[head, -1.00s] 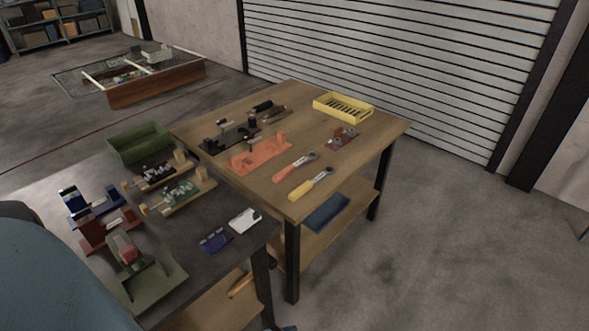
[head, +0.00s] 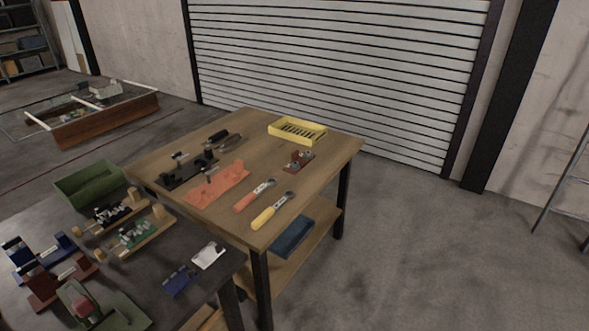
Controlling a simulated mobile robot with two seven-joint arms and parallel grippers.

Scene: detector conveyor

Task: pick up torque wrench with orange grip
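The torque wrench with the orange grip (head: 254,196) lies on the wooden table, its grey head pointing up and to the right. A similar wrench with a yellow grip (head: 271,211) lies beside it, nearer the table's front right corner. Both are flat on the tabletop and apart from each other. Neither of my grippers is in view.
The wooden table (head: 330,146) also holds an orange fixture (head: 218,183), a dark fixture (head: 183,172), a yellow tray (head: 297,131) and a small red-brown fixture (head: 299,160). A dark table (head: 205,225) with several fixtures adjoins it at front left. The floor (head: 420,250) to the right is clear.

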